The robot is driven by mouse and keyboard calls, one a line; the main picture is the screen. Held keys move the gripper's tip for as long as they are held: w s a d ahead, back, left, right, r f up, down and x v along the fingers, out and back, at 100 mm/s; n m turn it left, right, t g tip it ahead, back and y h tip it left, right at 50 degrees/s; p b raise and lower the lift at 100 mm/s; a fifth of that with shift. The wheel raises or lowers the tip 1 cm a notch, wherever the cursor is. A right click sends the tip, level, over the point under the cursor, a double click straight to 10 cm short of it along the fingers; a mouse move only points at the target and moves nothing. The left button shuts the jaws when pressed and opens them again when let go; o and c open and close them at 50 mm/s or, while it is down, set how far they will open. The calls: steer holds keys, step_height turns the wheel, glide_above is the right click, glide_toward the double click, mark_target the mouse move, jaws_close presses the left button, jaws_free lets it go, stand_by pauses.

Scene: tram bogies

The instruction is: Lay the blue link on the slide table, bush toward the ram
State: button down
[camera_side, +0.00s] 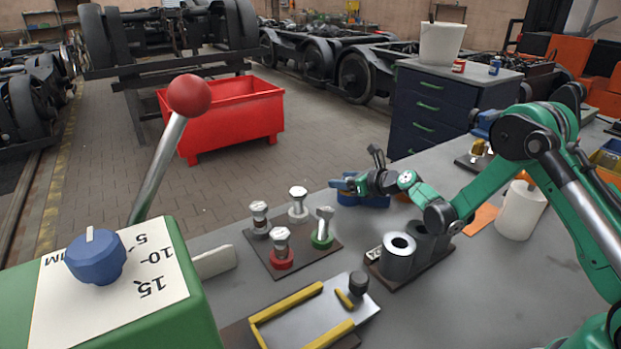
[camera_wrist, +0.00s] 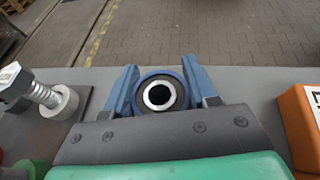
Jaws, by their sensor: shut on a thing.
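The blue link (camera_wrist: 143,78) is between my gripper's blue fingers in the wrist view, its round end facing the camera. Inside that end sit a dark ring and a bright metal sleeve, the bush (camera_wrist: 159,95). My gripper (camera_side: 346,184) is shut on it near the table's far edge. In the side view, blue link-like material (camera_side: 362,201) shows low beneath the gripper; the rest is hidden, and I cannot tell whether it touches the table. The slide table (camera_side: 305,318), a pale plate with yellow rails, lies at the front. I cannot clearly identify the ram.
A dark board (camera_side: 290,258) with several bolt stands lies left of my gripper. Grey cylinders (camera_side: 398,258) stand on another board in front of it. An orange block (camera_wrist: 300,125) is to the right in the wrist view. A green dial box (camera_side: 120,290) with a red-knobbed lever (camera_side: 189,95) is at left.

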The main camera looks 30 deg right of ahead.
steer(key=shift+r, duration=0.15)
stand_by(0.3)
step_height(320, 180, up, 19)
steer(key=s+a+r, duration=0.3)
steer(key=s, duration=0.3)
steer(key=s+a+r+n+y, duration=0.1)
steer(key=s+a+r, duration=0.2)
steer(key=s, duration=0.3)
steer(key=shift+a, duration=0.7)
steer(key=shift+g, duration=0.3)
steer(key=w+d+f+m+h, duration=0.1)
steer(key=w+d+f, duration=0.25)
steer(key=w, duration=0.25)
steer(key=w+d+f, duration=0.2)
steer(key=w+d, duration=0.2)
steer(key=w, duration=0.2)
step_height(320, 180, down, 20)
steer(key=shift+r, duration=0.2)
